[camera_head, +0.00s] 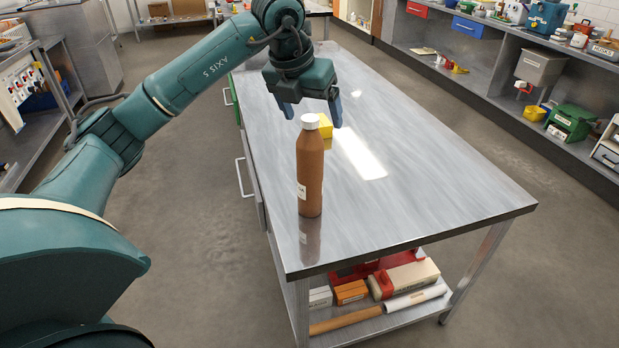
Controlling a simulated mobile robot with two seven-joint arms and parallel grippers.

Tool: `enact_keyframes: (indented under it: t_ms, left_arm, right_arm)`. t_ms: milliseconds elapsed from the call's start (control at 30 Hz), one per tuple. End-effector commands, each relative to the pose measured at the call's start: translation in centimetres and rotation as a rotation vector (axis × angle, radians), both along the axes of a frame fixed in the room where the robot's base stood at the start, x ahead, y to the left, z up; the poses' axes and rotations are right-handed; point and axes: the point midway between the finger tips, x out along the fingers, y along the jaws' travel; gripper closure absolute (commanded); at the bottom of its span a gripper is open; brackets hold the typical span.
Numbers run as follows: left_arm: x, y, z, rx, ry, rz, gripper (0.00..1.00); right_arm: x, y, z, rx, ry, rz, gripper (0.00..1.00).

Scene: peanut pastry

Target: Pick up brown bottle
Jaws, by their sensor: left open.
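The brown bottle (310,172) with a white cap stands upright on the metal table (430,190), near the table's left edge. A small white label shows low on its side. My left gripper (312,112) is open, its two blue fingers pointing down, above and beyond the bottle in the picture. The bottle's cap shows between the fingertips in the picture, and I cannot tell whether anything touches. My right gripper is not in view.
A yellow block (325,127) sits on the table just behind the bottle. A lower shelf holds a white-and-red container (405,279) and several boxes. The table's right side is clear. Shelves with tools (490,60) line the right wall.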

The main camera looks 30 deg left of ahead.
Motion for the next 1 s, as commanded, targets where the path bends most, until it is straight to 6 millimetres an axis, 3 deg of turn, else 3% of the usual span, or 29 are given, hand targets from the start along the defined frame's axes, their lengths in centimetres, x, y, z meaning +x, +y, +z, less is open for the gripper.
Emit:
enact_keyframes:
  t_ms: [33,167,500,767,1000]
  left_arm:
    - [-0.1,1.4,0.8,0.039,-0.010,0.042,0.17]
    - [0.0,3.0,1.1,0.087,-0.012,0.093,0.17]
    - [2.3,3.4,-4.3,0.086,-0.011,0.092,0.17]
    - [3.1,3.4,-6.1,0.086,-0.012,0.091,0.17]
    - [4.5,3.6,-9.4,0.086,-0.011,0.091,0.17]
  right_arm:
    - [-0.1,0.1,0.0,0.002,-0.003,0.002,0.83]
    - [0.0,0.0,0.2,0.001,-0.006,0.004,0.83]
    - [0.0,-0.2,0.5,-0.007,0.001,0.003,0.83]
    - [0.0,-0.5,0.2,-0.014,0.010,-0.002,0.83]
    - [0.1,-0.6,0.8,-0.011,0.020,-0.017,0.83]
